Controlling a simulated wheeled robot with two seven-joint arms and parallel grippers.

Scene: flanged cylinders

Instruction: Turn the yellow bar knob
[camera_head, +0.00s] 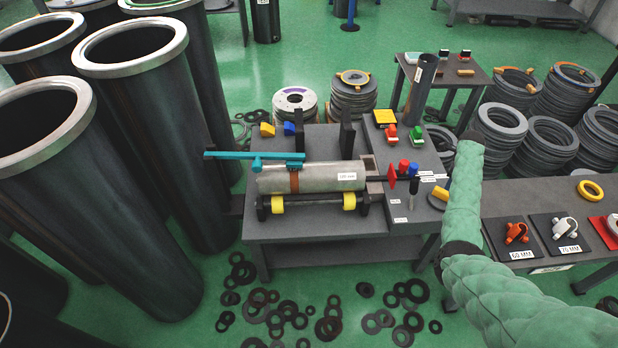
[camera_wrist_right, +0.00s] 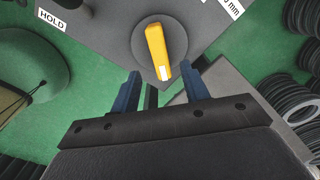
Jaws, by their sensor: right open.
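The yellow bar knob (camera_wrist_right: 156,48) sits on a round grey base on a dark panel, in the upper middle of the right wrist view. Its bar runs nearly along the picture's vertical, with a white mark at its near end. In the head view the yellow knob (camera_head: 441,193) shows at the right edge of the bench, just left of my green-sleeved right arm. My right gripper (camera_wrist_right: 160,71) is open and empty. Its two blue fingers are spread on either side of the knob's near end; contact cannot be told. My left gripper is not in view.
The panel has a HOLD label (camera_wrist_right: 53,20). A metal cylinder (camera_head: 330,177) lies on the bench by yellow rollers and a teal bar (camera_head: 255,158). Red and blue knobs (camera_head: 404,166) stand left of the yellow one. Large dark cylinders (camera_head: 150,130) crowd the left; loose rings lie on the floor.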

